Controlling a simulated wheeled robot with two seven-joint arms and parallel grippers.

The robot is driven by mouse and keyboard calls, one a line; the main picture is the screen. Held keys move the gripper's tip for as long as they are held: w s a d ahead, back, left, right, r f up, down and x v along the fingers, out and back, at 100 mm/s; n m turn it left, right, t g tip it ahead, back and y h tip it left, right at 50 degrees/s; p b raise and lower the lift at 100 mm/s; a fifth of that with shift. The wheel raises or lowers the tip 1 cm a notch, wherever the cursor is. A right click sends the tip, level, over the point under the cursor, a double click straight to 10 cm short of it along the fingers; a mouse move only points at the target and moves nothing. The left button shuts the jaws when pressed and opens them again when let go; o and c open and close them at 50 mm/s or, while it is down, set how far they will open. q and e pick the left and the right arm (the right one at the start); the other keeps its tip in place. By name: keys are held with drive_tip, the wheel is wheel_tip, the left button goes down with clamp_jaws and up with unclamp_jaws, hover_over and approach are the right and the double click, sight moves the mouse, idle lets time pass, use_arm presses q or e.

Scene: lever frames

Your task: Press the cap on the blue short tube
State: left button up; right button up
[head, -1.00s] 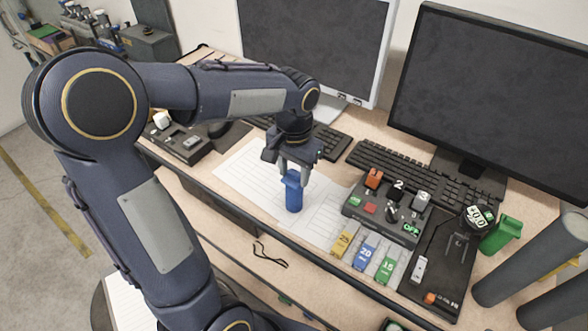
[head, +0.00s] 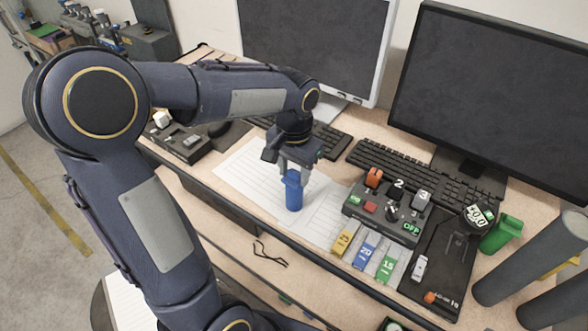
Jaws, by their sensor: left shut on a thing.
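The blue short tube (head: 294,194) stands upright on white paper sheets on the desk, in the middle of the head view. My left gripper (head: 294,172) comes down on it from above, with its fingers on either side of its upper end. It is shut on the top of the blue tube. The fingers partly hide that top, and I cannot tell a separate cap from the tube there. My right gripper is not in view.
A control box (head: 388,212) with switches and coloured tags stands right of the tube. A green tube-like piece (head: 498,236) stands farther right. A keyboard (head: 425,175) and two monitors (head: 500,85) are behind. The paper (head: 238,170) left of the tube is clear.

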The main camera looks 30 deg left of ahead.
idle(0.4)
use_arm(q)
drive_tip(key=o, duration=1.5)
drive_tip(key=shift+r+p, duration=3)
drive_tip(key=shift+r, duration=0.5)
clamp_jaws()
